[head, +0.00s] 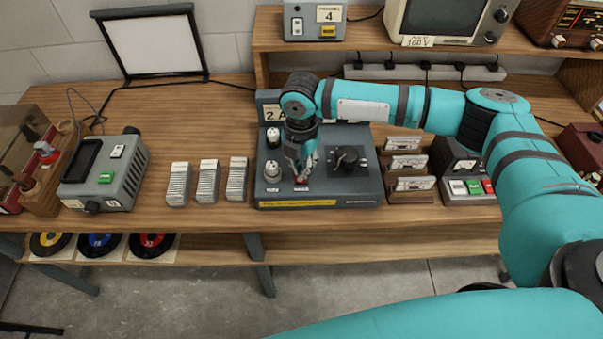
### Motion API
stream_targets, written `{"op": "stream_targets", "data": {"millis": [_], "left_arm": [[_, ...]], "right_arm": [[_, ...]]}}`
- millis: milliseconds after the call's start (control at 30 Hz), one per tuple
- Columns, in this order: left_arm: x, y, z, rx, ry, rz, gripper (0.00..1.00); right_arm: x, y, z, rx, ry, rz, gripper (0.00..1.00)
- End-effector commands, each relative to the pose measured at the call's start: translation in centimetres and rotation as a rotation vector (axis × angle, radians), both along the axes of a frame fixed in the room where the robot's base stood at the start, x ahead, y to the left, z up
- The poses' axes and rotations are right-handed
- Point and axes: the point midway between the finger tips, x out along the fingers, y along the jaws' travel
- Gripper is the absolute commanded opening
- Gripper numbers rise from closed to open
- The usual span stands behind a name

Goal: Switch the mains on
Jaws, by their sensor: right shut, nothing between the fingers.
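A grey control unit (350,194) with a yellow strip along its front stands at the middle of the bench. It carries two pale round knobs at its left and a black rotary knob (346,158). A small red switch (302,181) with a pale label sits near its front edge. I cannot read the label or tell the switch's position. My right gripper (303,177) points down, shut and empty, right at the red switch and partly covering it. I cannot tell whether it touches. My left gripper is out of view.
Stacks of white cards (208,182) and a grey device with a green button (106,172) stand to the left. Cassette holders (411,184) and a box with white, green and red buttons (467,187) stand close on the right. A power strip (424,73) lies behind my right arm.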

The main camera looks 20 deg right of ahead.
Motion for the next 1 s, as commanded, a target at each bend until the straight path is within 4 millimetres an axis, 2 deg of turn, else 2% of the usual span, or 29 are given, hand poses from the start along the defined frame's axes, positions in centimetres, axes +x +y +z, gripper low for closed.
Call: {"op": "stream_targets", "data": {"millis": [1000], "left_arm": [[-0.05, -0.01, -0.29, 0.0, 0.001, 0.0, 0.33]], "right_arm": [[-0.01, 0.0, -0.81, 0.0, 0.001, 0.0, 0.0]]}}
